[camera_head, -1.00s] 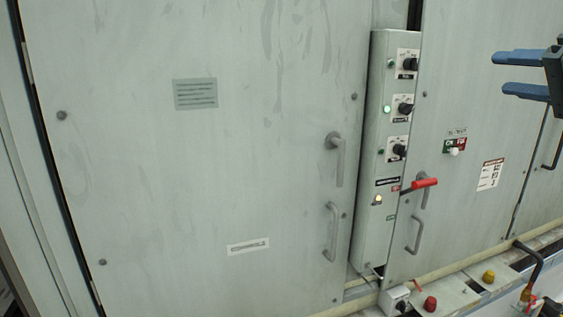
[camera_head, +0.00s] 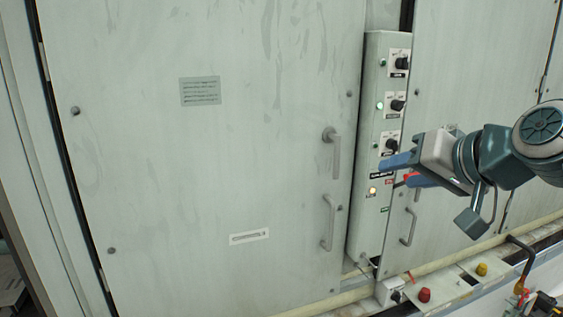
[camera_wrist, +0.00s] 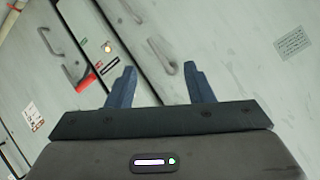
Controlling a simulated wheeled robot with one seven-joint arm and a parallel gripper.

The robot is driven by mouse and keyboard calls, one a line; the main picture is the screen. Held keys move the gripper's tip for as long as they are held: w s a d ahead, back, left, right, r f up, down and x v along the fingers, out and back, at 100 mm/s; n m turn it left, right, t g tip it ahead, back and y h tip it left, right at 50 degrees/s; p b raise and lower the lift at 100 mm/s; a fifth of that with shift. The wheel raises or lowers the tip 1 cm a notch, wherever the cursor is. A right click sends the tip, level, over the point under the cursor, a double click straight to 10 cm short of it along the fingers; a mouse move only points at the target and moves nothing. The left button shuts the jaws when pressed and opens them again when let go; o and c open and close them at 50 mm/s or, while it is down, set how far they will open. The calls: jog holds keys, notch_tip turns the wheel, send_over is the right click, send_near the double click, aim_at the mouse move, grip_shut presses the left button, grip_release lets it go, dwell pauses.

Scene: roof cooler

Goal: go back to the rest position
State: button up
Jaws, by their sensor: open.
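My gripper (camera_head: 408,170) has come in from the right in the head view, with its blue fingers pointing left. The fingers are apart with nothing between them. In the head view they lie across the lower part of the narrow control panel (camera_head: 373,225) and hide most of the red lever handle. In the wrist view both fingertips (camera_wrist: 158,85) show, spread and empty. The red lever handle (camera_wrist: 76,77) shows there at the left, apart from the fingers.
A large grey door (camera_head: 215,150) with two handles fills the left. The panel carries several black knobs (camera_head: 397,105) and small lamps. A right-hand door (camera_head: 470,60) stands beside it. Red (camera_head: 424,295) and yellow (camera_head: 481,269) buttons sit on the ledge below.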

jog(key=s+a+f+g+h+b, duration=0.1)
jog(key=s+f+g+b, duration=0.1)
jog(key=f, duration=1.1)
jog(key=s+a+f+n+g+h+b, duration=0.1)
jog(key=s+f, duration=0.5)
jog(key=f, duration=0.7)
jog(key=s+a+f+n+g+h+b, duration=0.1)
jog(key=s+a+f+g+h+b, duration=0.2)
jog(key=f+b, duration=0.4)
notch_tip(320, 180, down, 6)
jog(key=shift+s+f+g, duration=0.1)
jog(key=shift+s+g, duration=0.5)
jog(key=shift+g, duration=0.5)
